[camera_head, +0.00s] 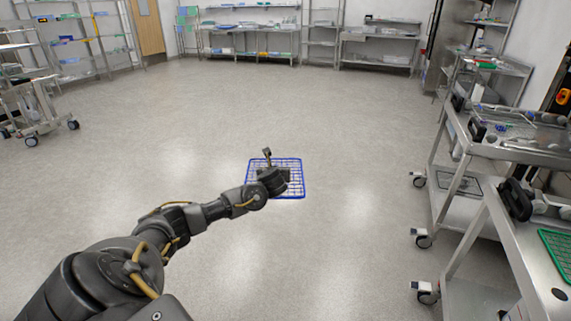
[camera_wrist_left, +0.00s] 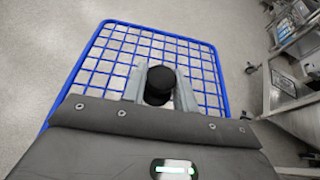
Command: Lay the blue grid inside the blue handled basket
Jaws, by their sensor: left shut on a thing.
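The blue grid (camera_head: 297,178) is a flat rectangular wire mesh with a blue rim. It is held out over the open floor at the end of my left arm. My left gripper (camera_head: 273,176) is shut on it, and its hand covers part of the mesh in the head view. In the left wrist view the grid (camera_wrist_left: 150,40) spreads beyond the two grey fingers (camera_wrist_left: 160,84), with a dark round part between them. I cannot make out the blue handled basket in either view. My right gripper is not in view.
A steel cart (camera_head: 460,155) on the right carries a tray of small items (camera_head: 505,128). A nearer steel table (camera_head: 530,262) holds a green mesh (camera_head: 557,250) and a black object (camera_head: 515,200). Shelves line the back wall. The middle floor (camera_head: 350,110) is clear.

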